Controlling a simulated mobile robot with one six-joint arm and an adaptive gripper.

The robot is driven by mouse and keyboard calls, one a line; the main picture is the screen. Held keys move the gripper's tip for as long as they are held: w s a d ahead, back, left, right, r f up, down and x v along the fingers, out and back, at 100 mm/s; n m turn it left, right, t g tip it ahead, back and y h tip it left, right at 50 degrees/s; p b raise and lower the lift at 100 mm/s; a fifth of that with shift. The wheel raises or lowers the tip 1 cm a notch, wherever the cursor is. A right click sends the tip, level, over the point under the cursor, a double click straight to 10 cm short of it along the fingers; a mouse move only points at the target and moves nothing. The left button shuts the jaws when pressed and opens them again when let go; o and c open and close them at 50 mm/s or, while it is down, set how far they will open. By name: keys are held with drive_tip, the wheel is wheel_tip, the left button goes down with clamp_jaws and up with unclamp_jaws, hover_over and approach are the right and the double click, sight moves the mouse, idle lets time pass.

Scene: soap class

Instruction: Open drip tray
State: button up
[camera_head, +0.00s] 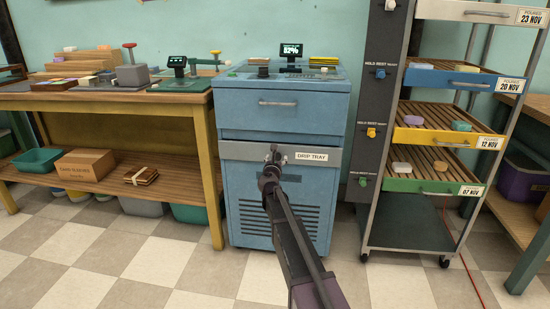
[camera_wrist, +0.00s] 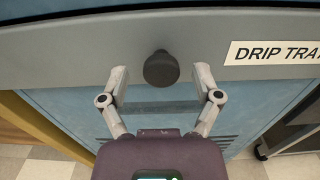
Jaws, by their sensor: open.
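The drip tray (camera_head: 236,151) is a grey front panel in the blue cabinet, below its top drawer. It looks flush with the cabinet. A white label reading DRIP TRAY (camera_head: 311,156) is on its right part. In the wrist view the tray front (camera_wrist: 60,52) spans the picture, with a dark round knob (camera_wrist: 161,69) in the middle and the label (camera_wrist: 275,52) at right. My gripper (camera_wrist: 160,78) is open, one finger on each side of the knob, with gaps visible between them. In the head view my gripper (camera_head: 273,158) is in front of the tray and hides the knob.
The blue cabinet (camera_head: 240,205) has a drawer with a bar handle (camera_head: 278,103) above the tray. A wooden workbench (camera_head: 110,101) stands at left. A wheeled rack (camera_head: 420,150) with coloured-edge shelves stands close at right. The checkered floor (camera_head: 120,260) in front is clear.

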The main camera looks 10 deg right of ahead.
drive_tip(key=shift+x, duration=0.85)
drive_tip(key=shift+c, duration=0.2)
